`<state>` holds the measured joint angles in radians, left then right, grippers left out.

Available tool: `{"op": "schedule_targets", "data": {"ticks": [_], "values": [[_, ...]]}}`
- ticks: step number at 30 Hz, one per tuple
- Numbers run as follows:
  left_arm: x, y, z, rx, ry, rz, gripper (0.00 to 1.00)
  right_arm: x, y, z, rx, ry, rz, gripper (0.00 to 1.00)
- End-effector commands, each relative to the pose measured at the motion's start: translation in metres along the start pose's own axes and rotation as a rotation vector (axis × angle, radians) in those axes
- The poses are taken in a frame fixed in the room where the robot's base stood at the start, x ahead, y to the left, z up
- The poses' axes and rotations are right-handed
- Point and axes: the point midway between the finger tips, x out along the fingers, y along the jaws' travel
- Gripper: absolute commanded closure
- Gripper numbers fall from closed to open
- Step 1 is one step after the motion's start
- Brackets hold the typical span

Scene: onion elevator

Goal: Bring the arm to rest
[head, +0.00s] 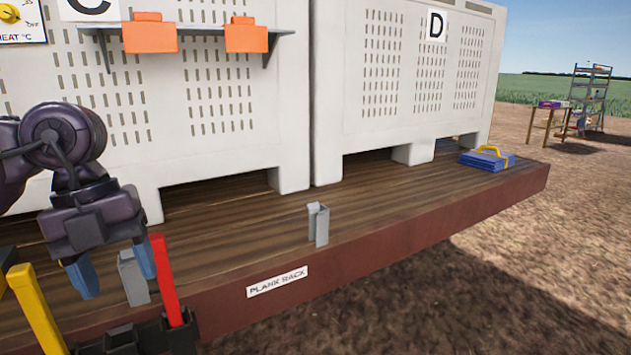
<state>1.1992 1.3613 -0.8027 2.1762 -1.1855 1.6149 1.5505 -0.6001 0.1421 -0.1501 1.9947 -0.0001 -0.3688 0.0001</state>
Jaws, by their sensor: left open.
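My left gripper (112,274) hangs from the left arm at the left of the head view. Its two blue fingertips point down and are spread apart, with no object seen between them. It is above the front edge of the wooden deck (400,205), close to a grey bracket (133,278), which shows partly behind the right fingertip. I cannot tell whether they touch. A red upright bar (167,280) stands just right of the gripper, and a yellow bar (38,310) stands at its lower left. My right gripper is not in view.
Large pale slotted crates, one with a D label (436,25), stand on the deck. A shelf with orange blocks (150,34) hangs on the left crate. A second grey bracket (318,224) stands by the PLANK RACK label (277,282). A blue case (487,159) lies far right.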

Motion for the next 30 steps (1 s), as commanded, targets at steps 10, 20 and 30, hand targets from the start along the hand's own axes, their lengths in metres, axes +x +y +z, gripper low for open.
{"op": "schedule_targets", "data": {"ticks": [10,20,30], "values": [[0.07,-0.057,-0.038,0.174,0.404,-0.376,0.39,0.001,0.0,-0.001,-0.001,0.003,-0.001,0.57],[0.102,-0.104,-0.058,0.126,0.717,-0.953,0.39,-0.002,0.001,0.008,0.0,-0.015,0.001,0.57],[0.128,-0.111,-0.021,-0.251,0.779,-1.534,0.39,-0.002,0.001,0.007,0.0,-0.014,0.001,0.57]]}}
